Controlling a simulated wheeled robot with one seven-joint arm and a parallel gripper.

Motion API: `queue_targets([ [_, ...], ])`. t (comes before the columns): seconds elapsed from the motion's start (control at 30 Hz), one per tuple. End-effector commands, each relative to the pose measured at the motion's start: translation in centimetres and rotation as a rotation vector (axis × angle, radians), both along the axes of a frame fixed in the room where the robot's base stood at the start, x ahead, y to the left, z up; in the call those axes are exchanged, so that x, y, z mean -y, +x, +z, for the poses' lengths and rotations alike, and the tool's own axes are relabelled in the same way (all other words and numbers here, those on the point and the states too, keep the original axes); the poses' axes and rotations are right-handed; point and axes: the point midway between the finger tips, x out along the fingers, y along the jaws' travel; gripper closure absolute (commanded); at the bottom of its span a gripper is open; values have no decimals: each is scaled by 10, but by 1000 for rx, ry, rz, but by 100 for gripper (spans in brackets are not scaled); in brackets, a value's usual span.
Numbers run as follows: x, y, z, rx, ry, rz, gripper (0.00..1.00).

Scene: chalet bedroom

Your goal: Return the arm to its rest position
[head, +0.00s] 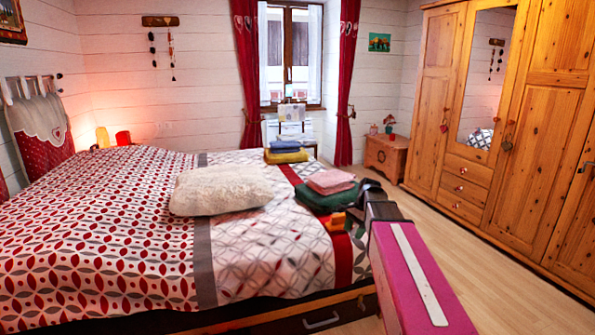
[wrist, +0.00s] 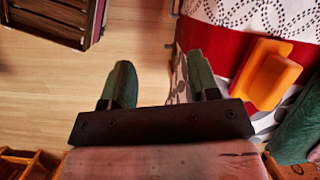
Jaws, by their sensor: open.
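My gripper (wrist: 162,84) is open and empty in the wrist view, its two green fingers spread apart above the wood floor beside the bed. In the head view my arm reaches forward along the bed's right edge, and the dark gripper end is small and partly hidden there. An orange object (wrist: 268,76) lies on the bed to the right of the fingers, apart from them. It also shows in the head view (head: 337,222), near the bed's edge.
The bed (head: 110,230) fills the left, with a cream pillow (head: 220,190). Green (head: 318,199) and pink (head: 331,181) folded cloths lie near the arm. Wooden wardrobes (head: 430,100) line the right. A slatted crate (wrist: 58,18) stands on the floor. Floor between bed and wardrobes is clear.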

Motion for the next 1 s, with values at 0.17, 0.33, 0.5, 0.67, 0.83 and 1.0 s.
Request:
queue_targets([
  [0.17,-10,-41,-38,58,-40,172,45],
  [0.33,-20,-98,-85,135,-107,449,45],
  [0.5,-25,-148,-120,197,-171,741,45],
  [0.67,-26,-174,-136,225,-206,917,45],
  [0.83,-27,-176,-137,226,-209,931,45],
  [1.0,-27,-176,-137,226,-209,931,45],
])
